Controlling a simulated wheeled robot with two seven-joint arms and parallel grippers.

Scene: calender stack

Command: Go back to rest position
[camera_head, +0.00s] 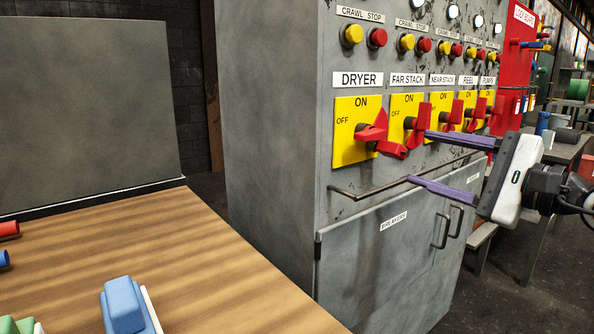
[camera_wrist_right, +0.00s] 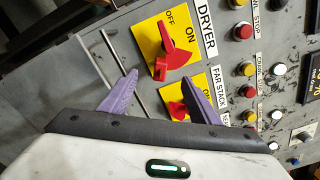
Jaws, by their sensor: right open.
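My right gripper (camera_head: 418,158) is open and empty, its two purple fingers pointing left in front of the grey control cabinet (camera_head: 270,110). In the head view the upper fingertip overlaps the red handles' area; I cannot tell whether it touches. In the right wrist view the open fingers (camera_wrist_right: 160,77) point toward the yellow DRYER plate (camera_wrist_right: 154,37) and the FAR STACK plate (camera_wrist_right: 171,99). The red DRYER handle (camera_head: 372,132) sits tilted on its plate. The red FAR STACK handle (camera_head: 417,124) is beside it, partly hidden by a fingertip in the wrist view. My left gripper is not in view.
A metal rail (camera_head: 375,193) juts from the cabinet below the switches, close to the lower finger. Cabinet doors with handles (camera_head: 441,231) lie below. A wooden table (camera_head: 200,250) with a blue block (camera_head: 124,306) stands left. A red lock board (camera_head: 519,50) is at the right.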

